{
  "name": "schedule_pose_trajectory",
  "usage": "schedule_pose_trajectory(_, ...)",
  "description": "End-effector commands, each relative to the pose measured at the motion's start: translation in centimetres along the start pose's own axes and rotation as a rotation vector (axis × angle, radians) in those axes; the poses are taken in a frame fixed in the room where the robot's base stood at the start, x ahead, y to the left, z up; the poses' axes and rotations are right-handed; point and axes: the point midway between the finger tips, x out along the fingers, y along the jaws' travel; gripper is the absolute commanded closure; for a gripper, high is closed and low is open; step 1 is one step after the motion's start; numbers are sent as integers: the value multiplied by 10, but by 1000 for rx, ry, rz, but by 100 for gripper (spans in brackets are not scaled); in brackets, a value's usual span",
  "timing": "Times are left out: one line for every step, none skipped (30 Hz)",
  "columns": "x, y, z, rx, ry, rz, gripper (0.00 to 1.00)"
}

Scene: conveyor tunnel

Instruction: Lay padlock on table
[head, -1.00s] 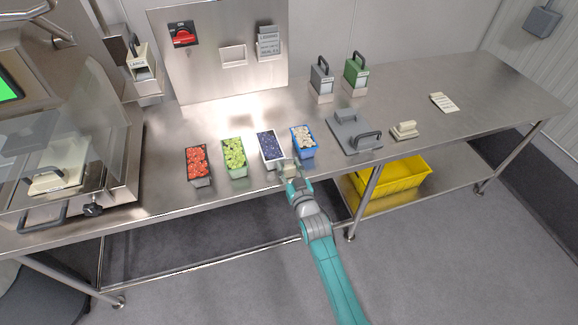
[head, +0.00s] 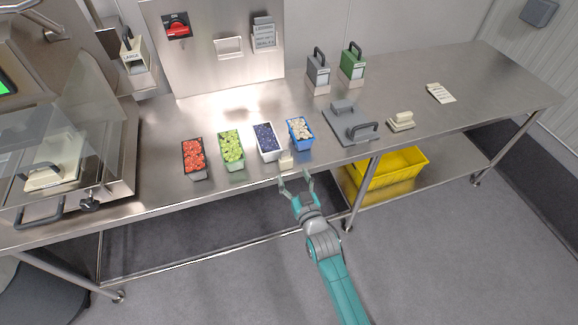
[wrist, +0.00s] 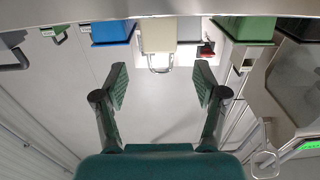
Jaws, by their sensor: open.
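The padlock (head: 286,162) is a small cream block on the steel table (head: 400,85), close to the front edge and in front of the white punnet of blueberries. In the wrist view the padlock (wrist: 158,36) shows its cream body and a metal shackle, seen upside down, beyond the fingertips. My gripper (head: 295,177) is open and empty, just off the table's front edge and apart from the padlock. Its two spread fingers (wrist: 160,82) have clear space between them in the wrist view.
Punnets of red (head: 195,158), green (head: 231,149), dark blue (head: 268,141) and pale (head: 300,133) produce stand behind the padlock. A grey plate with a handle (head: 350,125) and a cream block (head: 401,121) lie to the right. A yellow bin (head: 392,170) is on the lower shelf.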

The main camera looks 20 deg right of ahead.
Motion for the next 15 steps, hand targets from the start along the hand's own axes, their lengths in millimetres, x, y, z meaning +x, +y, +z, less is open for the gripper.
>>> schedule_pose_trajectory(-8, 0, 0, 0, -1, 0, 29)
schedule_pose_trajectory(-13, 0, 1, 0, -2, 0, 29)
schedule_pose_trajectory(-17, 0, 0, 0, -1, 0, 29)
schedule_pose_trajectory(-20, 0, 0, 0, -1, 0, 29)
schedule_pose_trajectory(-23, 0, 1, 0, -1, 0, 29)
schedule_pose_trajectory(-26, 0, 1, 0, -1, 0, 29)
schedule_pose_trajectory(-28, 0, 0, 0, -1, 0, 29)
schedule_pose_trajectory(-30, 0, 0, 0, 0, 0, 29)
schedule_pose_trajectory(-31, 0, 0, 0, 0, 0, 29)
schedule_pose_trajectory(-32, 0, 0, 0, 0, 0, 29)
schedule_pose_trajectory(-33, 0, 0, 0, 0, 0, 29)
schedule_pose_trajectory(-34, 0, 0, 0, 0, 0, 29)
schedule_pose_trajectory(-34, 0, 0, 0, 0, 0, 29)
schedule_pose_trajectory(-34, 0, 0, 0, 0, 0, 29)
schedule_pose_trajectory(-34, 0, 0, 0, 0, 0, 29)
